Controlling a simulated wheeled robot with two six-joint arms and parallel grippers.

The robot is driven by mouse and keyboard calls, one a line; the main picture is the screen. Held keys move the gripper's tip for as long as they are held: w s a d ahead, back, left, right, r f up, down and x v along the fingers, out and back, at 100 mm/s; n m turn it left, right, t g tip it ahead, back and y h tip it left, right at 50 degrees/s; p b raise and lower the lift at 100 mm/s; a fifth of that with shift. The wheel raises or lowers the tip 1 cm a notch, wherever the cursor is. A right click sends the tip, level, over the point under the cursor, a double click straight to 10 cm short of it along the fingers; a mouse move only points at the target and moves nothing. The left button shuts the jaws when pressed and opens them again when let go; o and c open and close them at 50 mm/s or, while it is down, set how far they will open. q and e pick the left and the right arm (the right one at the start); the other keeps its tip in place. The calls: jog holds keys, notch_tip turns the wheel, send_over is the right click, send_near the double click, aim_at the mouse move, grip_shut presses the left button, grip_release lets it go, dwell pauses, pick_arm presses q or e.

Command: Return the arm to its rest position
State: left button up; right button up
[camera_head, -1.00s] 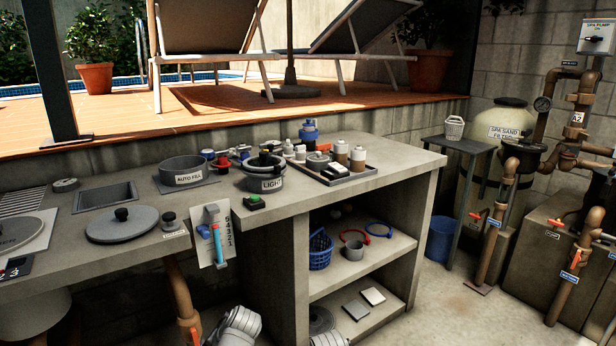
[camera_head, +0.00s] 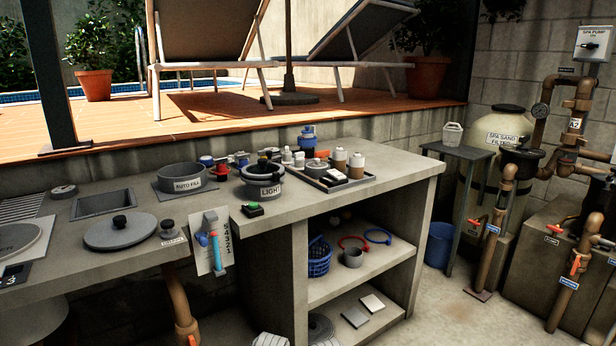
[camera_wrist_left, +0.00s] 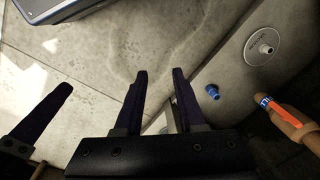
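My left gripper (camera_wrist_left: 159,72) shows in the left wrist view. In the head view neither gripper shows. Only small white tops of my arms (camera_head: 270,340) peek in at the bottom edge, in front of the concrete counter.
The concrete counter (camera_head: 395,165) carries a LIGHT pot (camera_head: 263,190), an AUTO FILL pot (camera_head: 181,182) and a tray (camera_head: 361,182) of bottles. Its shelves hold a blue basket (camera_head: 319,258). Pipes with valves (camera_head: 495,230) stand at right. Clear floor (camera_head: 430,310) lies between.

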pick_arm(q)
notch_tip(320, 180, up, 33)
jog(key=s+d+m+p, duration=0.1)
jog(key=s+d+p, duration=0.1)
jog(key=p, duration=3.1)
jog(key=shift+d, duration=0.35)
